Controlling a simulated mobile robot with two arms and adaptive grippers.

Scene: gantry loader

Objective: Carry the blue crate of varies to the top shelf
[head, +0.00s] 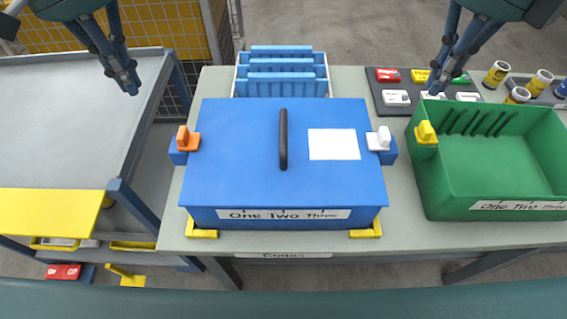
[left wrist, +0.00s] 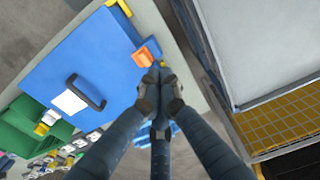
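The blue crate (head: 240,150) stands closed on the grey table, with a black handle (head: 283,140) and a blank white label on its lid. Its front label reads "One Two Three". An orange latch (head: 186,140) is on its left side and a white latch (head: 380,140) on its right. Any contents are hidden. My left gripper (head: 132,88) hangs left of the crate, its fingers together and empty; in the left wrist view they (left wrist: 160,72) overlap the view near the orange latch (left wrist: 147,52). My right gripper (head: 436,90) hangs right of the crate, fingers together, apparently empty.
A rack with a grey top shelf (head: 70,120) and yellow panel (head: 50,211) stands left. A green bin (head: 440,185) stands right of the crate. Behind are a blue slotted rack (head: 283,88) and a dark tray (head: 388,109) of small items. Yellow corner stops sit at the crate's front.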

